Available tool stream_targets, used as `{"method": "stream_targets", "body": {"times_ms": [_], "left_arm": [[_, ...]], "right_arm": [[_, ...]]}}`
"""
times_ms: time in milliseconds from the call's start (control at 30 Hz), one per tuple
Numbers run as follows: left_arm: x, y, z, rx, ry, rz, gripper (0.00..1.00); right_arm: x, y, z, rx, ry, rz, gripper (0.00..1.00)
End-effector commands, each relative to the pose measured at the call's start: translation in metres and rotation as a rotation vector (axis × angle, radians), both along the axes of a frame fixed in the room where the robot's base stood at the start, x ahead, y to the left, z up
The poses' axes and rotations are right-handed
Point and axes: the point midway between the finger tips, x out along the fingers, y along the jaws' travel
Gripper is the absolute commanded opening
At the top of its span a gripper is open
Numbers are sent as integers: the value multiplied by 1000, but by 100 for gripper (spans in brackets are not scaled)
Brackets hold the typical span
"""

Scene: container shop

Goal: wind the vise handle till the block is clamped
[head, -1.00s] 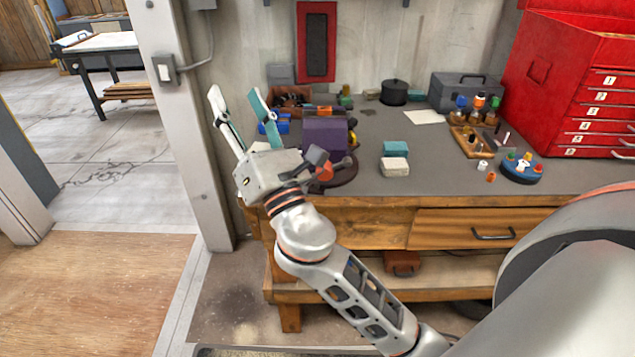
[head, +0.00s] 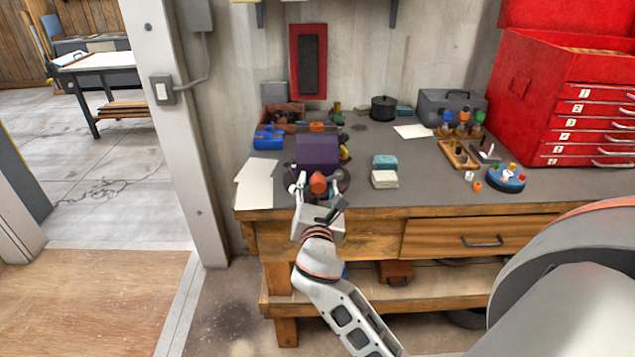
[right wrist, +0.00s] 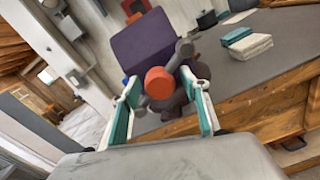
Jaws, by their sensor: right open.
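The vise (head: 318,150) is a dark purple body on a round dark base at the left of the workbench. Its orange-red round end (head: 318,184) faces me. In the right wrist view this orange end (right wrist: 158,83) shows large, with a dark grey handle bar (right wrist: 181,52) slanting up behind it. My right gripper (head: 317,181) is open, its fingers on either side of the orange end. The right wrist view shows teal pads on the fingers; I cannot tell if they touch anything. I cannot make out a block in the jaws. My left gripper is not in view.
A red drawer cabinet (head: 570,100) stands at the right. The bench's middle front is mostly clear.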

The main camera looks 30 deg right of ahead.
Motion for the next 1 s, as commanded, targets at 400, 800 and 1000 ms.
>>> {"method": "stream_targets", "body": {"times_ms": [400, 800, 1000], "left_arm": [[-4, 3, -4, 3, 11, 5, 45], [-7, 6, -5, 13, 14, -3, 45], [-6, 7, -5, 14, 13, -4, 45]], "right_arm": [[7, -5, 0, 0, -2, 1, 40], [7, -4, 0, 54, -33, 1, 6], [7, -4, 0, 256, -155, -2, 6]]}}
